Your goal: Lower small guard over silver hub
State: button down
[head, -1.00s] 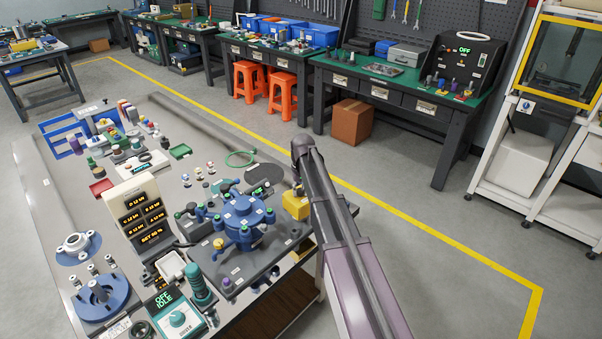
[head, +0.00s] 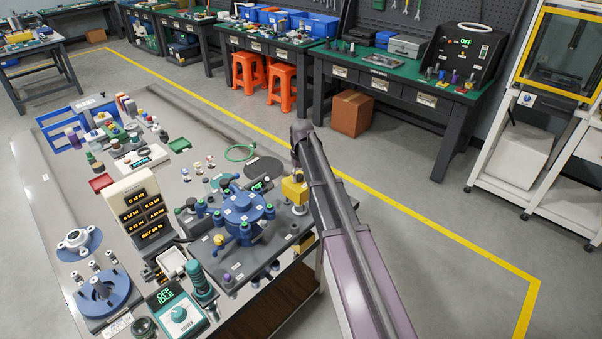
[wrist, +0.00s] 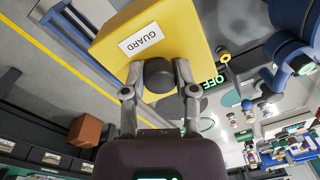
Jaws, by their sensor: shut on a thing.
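A yellow guard (head: 294,189) with a white label reading GUARD hangs at the right edge of the table in the head view. The guard (wrist: 165,40) fills the top of the wrist view. My gripper (wrist: 160,75) is shut on the guard's round black knob (wrist: 160,82), with one finger on each side. A small silver part (head: 299,210), perhaps the silver hub, shows just below the guard. I cannot tell whether the guard touches it. The guard hides whatever lies behind it in the wrist view.
A blue clamp fixture (head: 242,212) with several posts stands on a grey plate just left of the guard. A black display (head: 262,184) and a dark disc lie close behind. A control box (head: 178,316) sits at the front. Open floor lies to the right.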

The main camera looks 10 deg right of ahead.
aim_at(300, 184)
jog(key=shift+w, duration=0.2)
dwell(0.3)
jog(key=shift+f+b, duration=1.85)
jog(key=shift+b, duration=0.2)
jog(key=shift+f, duration=0.1)
jog(key=shift+s, duration=0.1)
jog(key=shift+f+b, duration=1.45)
jog(key=shift+b, duration=0.1)
jog(key=shift+c, duration=1.5)
grip_release()
jog(key=shift+r, duration=0.2)
jog(key=shift+r+p, duration=2.4)
jog(key=shift+p, duration=0.2)
